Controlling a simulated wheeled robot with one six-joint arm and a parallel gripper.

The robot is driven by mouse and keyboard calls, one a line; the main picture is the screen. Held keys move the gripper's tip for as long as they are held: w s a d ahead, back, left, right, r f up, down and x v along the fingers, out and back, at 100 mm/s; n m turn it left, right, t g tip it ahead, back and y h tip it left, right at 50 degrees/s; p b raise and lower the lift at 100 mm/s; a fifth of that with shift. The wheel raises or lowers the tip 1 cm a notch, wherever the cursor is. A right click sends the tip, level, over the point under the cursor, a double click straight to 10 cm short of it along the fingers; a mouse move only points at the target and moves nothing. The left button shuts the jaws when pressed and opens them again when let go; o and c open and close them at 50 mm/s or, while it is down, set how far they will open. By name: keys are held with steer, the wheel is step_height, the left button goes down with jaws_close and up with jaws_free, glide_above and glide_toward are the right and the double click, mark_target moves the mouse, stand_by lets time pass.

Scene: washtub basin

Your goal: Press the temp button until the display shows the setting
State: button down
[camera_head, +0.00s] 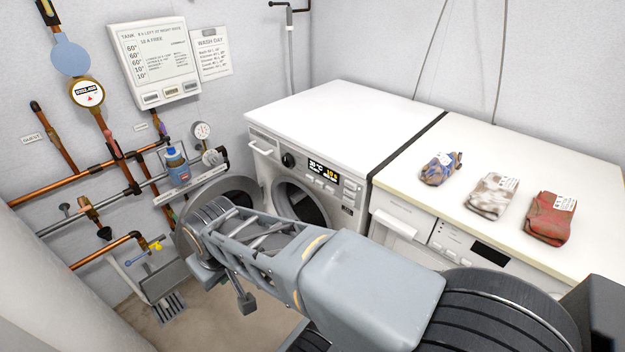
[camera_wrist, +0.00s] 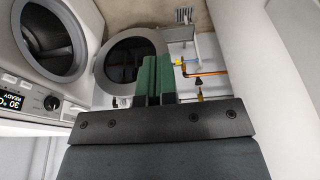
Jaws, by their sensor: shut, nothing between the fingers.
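The front-loading washing machine (camera_head: 262,150) stands against the back wall with its round door (camera_head: 222,190) swung open. Its lit display (camera_head: 322,169) reads about 30 °C in white with amber characters beside it. My gripper (camera_wrist: 153,62) has green fingers, shut and empty, in front of the open door and apart from the panel. Its fingertips are not discernible in the head view.
A dark knob (camera_head: 288,160) sits left of the display. A second white machine (camera_head: 430,225) adjoins on the right, with several folded cloth bundles on top. A chart (camera_head: 157,62) hangs above.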

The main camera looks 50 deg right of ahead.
mark_target(310, 178)
steer(key=w+d+f+m+t+h+b, duration=0.1)
steer(key=w+d+f+m+t+b, duration=0.25)
steer(key=w, duration=0.65)
steer(key=w+d+f+t+h+b, duration=0.25)
steer(key=w+d+t+b, duration=0.35)
steer(key=w, duration=0.3)
steer(key=w+d+f+m+t+h+b, duration=0.1)
steer(key=w+d+f+m+h+b, duration=0.15)
steer(key=d+h, duration=0.4)
steer(key=w+d+f+m+t+h+b, duration=0.1)
steer(key=d+m+h+b, duration=0.2)
steer(key=d, duration=0.7)
steer(key=s+d+f+m+g+h+b, duration=0.3)
steer(key=s+d+h, duration=0.3)
steer(key=h, duration=0.3)
steer(key=shift+s+d+b, duration=0.2)
steer(key=shift+d+b, duration=0.45)
steer(key=shift+d, duration=0.1)
steer(key=d, duration=0.8)
steer(key=shift+s+d, duration=0.3)
